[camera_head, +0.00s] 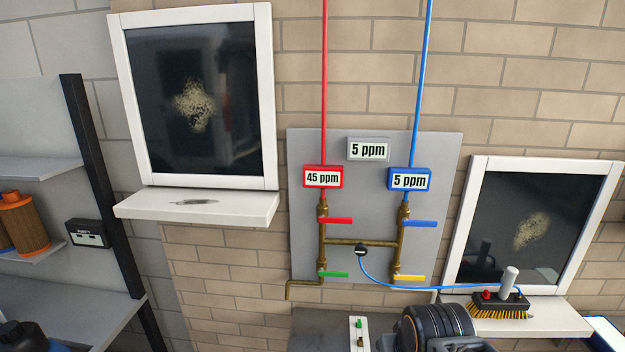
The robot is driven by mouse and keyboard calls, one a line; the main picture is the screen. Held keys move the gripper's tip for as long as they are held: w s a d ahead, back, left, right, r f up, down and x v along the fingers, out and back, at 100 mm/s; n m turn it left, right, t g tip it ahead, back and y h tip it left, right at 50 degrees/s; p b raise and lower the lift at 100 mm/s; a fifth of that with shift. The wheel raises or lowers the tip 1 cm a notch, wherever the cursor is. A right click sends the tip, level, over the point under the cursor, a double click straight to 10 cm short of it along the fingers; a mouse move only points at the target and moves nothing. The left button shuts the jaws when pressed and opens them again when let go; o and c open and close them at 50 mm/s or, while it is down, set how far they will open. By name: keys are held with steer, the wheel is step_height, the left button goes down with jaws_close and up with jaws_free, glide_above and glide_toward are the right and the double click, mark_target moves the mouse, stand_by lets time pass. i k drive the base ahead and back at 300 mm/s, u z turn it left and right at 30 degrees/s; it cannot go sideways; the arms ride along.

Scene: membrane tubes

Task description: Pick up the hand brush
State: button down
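The hand brush (499,305) is on the white sill below the right window, at the lower right. It has a dark block, yellow bristles pointing down along its front edge, and a light grey round handle standing up. A small red part sits on the left of its block. The thin blue hose (430,289) runs from a fitting on the pipework to the brush and passes behind or onto it; I cannot tell which.
The right window (500,235) stands directly behind the brush. A grey panel (437,160) carries brass pipes and valves.

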mark_target(506, 302)
steer(key=u, duration=3.15)
steer(key=k, duration=1.85)
steer(key=z, duration=1)
